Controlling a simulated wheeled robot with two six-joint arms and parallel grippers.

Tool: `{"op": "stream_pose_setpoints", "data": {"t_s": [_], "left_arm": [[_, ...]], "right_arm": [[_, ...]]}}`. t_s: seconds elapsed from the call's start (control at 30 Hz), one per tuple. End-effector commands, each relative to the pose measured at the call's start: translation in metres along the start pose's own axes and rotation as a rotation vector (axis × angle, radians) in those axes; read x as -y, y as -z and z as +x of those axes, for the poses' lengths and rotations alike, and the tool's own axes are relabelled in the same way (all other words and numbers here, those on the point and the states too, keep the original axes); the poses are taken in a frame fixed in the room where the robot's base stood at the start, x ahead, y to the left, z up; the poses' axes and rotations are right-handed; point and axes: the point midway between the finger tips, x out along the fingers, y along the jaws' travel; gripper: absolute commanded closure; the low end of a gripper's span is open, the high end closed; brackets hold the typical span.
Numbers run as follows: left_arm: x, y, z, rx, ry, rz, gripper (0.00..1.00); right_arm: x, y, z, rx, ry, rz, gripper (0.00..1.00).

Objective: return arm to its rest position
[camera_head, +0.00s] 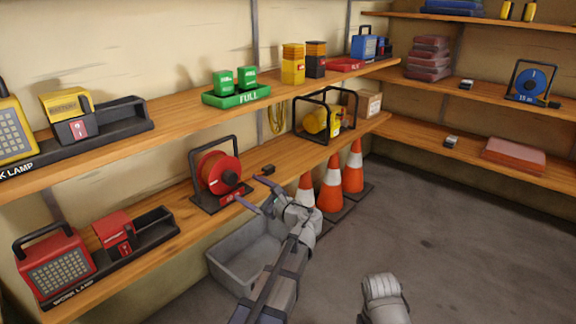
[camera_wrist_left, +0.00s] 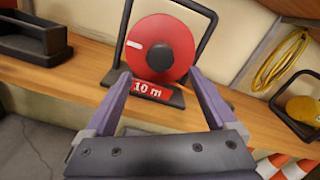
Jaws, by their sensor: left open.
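My left gripper (camera_head: 249,189) reaches in at the front edge of the lower left shelf (camera_head: 178,235). Its two purple fingers are spread with nothing between them. In the left wrist view the open gripper (camera_wrist_left: 160,76) points toward a red cable reel (camera_wrist_left: 180,48) in a black frame, labelled "10 m". The fingertips appear in front of the reel's base, and whether they touch it cannot be told. In the head view the reel (camera_head: 219,172) stands upright on the shelf, left of the fingers. My right gripper does not show.
A grey bin (camera_head: 232,264) stands on the floor below the shelf, beside my left arm. Orange cones (camera_head: 330,188) stand just right of the gripper. The upper shelf (camera_head: 180,130) overhangs; the floor at right is clear.

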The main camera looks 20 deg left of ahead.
Motion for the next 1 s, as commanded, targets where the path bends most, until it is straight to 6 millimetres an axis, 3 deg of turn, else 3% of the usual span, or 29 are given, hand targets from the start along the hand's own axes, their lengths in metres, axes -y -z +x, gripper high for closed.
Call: {"op": "stream_pose_setpoints", "data": {"t_s": [0.17,0.27,0.37,0.6,0.8,1.0], "left_arm": [[-0.006,0.003,-0.007,-0.037,-0.022,-0.048,0.09],[-0.023,0.017,-0.029,-0.141,-0.091,-0.182,0.09],[-0.048,0.040,-0.067,-0.293,-0.225,-0.379,0.09],[-0.109,0.089,-0.194,-0.602,-0.694,-0.753,0.09],[-0.142,0.098,-0.286,-0.712,-1.044,-0.870,0.09],[-0.168,0.088,-0.362,-0.746,-1.340,-0.892,0.09]], "right_arm": [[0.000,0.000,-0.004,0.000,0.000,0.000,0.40],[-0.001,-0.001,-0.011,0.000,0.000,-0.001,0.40],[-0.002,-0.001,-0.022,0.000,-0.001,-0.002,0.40],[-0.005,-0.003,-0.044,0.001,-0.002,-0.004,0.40],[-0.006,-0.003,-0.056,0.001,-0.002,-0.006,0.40],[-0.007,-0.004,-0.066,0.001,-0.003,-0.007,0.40]]}}
